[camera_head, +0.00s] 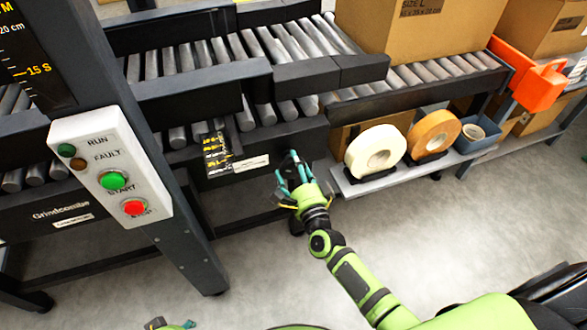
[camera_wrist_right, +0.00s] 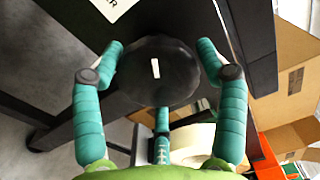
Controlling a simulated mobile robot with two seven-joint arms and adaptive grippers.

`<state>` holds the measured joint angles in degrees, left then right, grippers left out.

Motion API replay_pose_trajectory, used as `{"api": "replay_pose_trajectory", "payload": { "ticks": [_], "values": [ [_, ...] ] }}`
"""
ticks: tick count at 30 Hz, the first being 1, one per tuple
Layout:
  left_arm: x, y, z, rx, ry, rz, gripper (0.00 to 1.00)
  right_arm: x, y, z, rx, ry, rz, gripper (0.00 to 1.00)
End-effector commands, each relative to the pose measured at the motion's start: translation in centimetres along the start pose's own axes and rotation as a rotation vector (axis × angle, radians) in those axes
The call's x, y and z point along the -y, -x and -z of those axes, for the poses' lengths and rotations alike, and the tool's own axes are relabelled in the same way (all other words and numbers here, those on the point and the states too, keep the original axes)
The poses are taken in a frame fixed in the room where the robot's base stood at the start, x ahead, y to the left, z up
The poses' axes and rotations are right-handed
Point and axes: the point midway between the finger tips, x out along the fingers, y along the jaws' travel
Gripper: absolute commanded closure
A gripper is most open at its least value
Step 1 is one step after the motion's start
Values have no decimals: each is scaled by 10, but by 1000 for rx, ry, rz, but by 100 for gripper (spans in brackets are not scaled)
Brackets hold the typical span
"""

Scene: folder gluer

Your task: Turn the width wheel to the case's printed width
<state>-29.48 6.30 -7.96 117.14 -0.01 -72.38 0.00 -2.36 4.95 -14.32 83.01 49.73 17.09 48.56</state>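The width wheel (camera_wrist_right: 155,72) is a dark round disc with a white mark in the right wrist view. My right gripper (camera_wrist_right: 162,60) has its teal fingers spread around the wheel's rim, one on each side and one below; contact is not clear. In the head view my right gripper (camera_head: 293,172) is in front of the machine's side and hides most of the wheel. A black scale plate (camera_head: 215,153) with yellow marks is left of it. The case (camera_head: 405,30) stands on the rollers, printed "SIZE L" and partly readable "x 35 x 20 cm". My left gripper (camera_head: 170,324) barely shows at the bottom edge.
A control box (camera_head: 110,165) with green START and red buttons is on the left post. Tape rolls (camera_head: 375,150) sit on a low shelf (camera_head: 390,179) to the right of my right gripper. An orange holder (camera_head: 540,85) stands farther right. The grey floor in front is open.

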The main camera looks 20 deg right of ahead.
Motion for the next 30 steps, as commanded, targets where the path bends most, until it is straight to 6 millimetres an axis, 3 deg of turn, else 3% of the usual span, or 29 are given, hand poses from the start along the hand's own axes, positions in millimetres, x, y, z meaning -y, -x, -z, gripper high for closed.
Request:
{"api": "replay_pose_trajectory", "payload": {
  "ticks": [14, 30],
  "values": [
    [1, 0, 1, -3, -1, 2, 40, 0, 5, 1, -2, 1, 1, 7],
    [0, 0, 0, -2, 0, 1, 40, 1, 104, 2, -3, 2, 3, 7]
  ]
}}
